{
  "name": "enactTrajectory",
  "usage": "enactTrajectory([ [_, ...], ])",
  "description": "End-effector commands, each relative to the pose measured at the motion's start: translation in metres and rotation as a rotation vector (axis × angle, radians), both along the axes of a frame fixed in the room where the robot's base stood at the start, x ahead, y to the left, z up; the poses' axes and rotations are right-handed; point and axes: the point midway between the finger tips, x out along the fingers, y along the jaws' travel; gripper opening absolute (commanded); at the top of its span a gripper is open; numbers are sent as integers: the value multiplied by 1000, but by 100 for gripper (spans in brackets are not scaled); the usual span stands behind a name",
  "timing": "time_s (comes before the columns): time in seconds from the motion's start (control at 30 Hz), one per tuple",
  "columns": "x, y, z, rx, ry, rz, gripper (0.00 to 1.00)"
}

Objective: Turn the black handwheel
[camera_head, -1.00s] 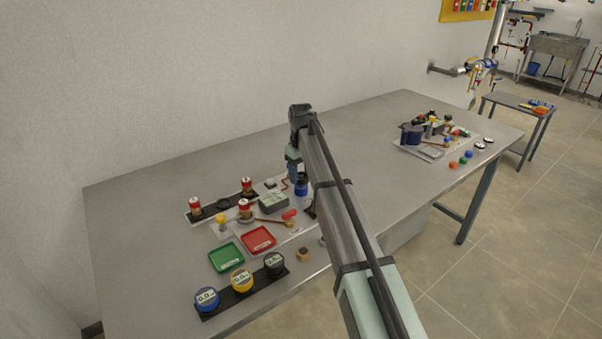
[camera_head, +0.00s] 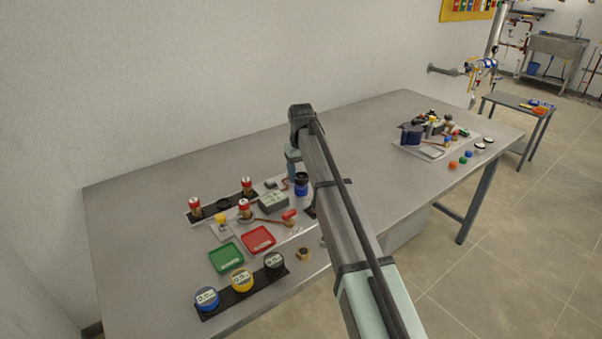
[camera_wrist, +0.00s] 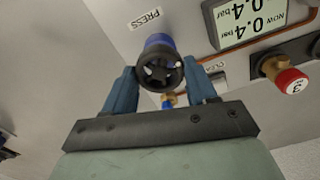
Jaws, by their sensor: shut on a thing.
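The black handwheel (camera_wrist: 160,70) is a round, dark, spoked wheel on a blue body (camera_wrist: 158,42), seen face-on in the wrist view. The two blue fingers of my gripper (camera_wrist: 161,76) stand on either side of it and are shut on it. In the head view the blue and black handwheel unit (camera_head: 301,184) stands on the panel beside my arm. There my gripper (camera_head: 292,170) is small and partly hidden by the arm, so its contact cannot be seen.
A display (camera_wrist: 252,18) reading 0.4 bar and a red-capped brass valve (camera_wrist: 287,78) are near the wheel. Green (camera_head: 226,257) and red (camera_head: 258,240) trays and several gauges (camera_head: 241,281) lie to the left. A second cluster (camera_head: 430,138) stands farther right. Bare table lies between.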

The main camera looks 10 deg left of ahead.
Motion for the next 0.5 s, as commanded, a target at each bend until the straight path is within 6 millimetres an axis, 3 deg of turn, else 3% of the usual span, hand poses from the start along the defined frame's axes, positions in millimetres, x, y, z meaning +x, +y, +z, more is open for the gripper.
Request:
enactTrajectory([
  [0.5,0,-1,0,0,0,-455,26],
])
